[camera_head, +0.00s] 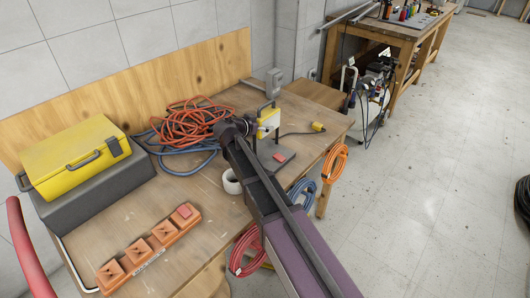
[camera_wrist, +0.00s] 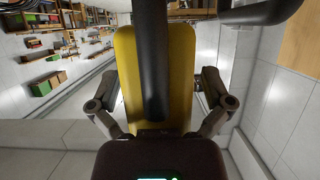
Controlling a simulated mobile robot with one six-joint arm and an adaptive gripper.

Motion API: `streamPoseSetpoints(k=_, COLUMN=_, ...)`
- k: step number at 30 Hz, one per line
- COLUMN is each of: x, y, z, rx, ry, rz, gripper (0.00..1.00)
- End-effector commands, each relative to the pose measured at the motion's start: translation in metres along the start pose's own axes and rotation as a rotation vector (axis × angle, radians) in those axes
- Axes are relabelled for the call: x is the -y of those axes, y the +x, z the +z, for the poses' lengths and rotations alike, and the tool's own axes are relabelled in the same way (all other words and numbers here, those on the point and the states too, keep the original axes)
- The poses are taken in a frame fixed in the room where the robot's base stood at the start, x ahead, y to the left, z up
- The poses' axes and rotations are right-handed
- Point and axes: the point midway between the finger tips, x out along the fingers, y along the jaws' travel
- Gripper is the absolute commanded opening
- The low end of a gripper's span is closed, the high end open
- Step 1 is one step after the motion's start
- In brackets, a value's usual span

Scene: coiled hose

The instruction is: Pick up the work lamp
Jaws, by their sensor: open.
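The work lamp (camera_head: 269,118) is yellow with a dark handle on top and stands on the wooden workbench, partly hidden by my arm. In the wrist view its yellow body (camera_wrist: 181,60) fills the middle, with a black bar (camera_wrist: 155,70) running down in front of it. My gripper (camera_wrist: 158,88) is open, with one finger on each side of the yellow body. In the head view my gripper (camera_head: 240,126) is just left of the lamp. I cannot tell whether the fingers touch it.
Coiled orange and blue hoses (camera_head: 185,125) lie left of my gripper. A yellow case (camera_head: 75,158) sits on a grey box at the left. An orange power strip (camera_head: 150,247) and a white tape roll (camera_head: 231,182) lie nearer. A dark flat box (camera_head: 285,153) is under my arm.

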Motion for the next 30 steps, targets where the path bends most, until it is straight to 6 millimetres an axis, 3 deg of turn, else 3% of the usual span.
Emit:
streamPoseSetpoints(k=11, x=0.0, y=-0.0004, z=-0.0001, rx=0.0, ry=0.0, rz=0.0, gripper=1.0)
streamPoseSetpoints(k=14, x=-0.0001, y=-0.0005, z=0.0, rx=0.0, ry=0.0, rz=0.0, gripper=0.76)
streamPoseSetpoints(k=20, x=0.0001, y=-0.0006, z=0.0, rx=0.0, ry=0.0, rz=0.0, gripper=0.17)
streamPoseSetpoints(k=30, x=0.0005, y=-0.0008, z=-0.0011, rx=-0.004, ry=-0.001, rz=-0.001, gripper=0.16)
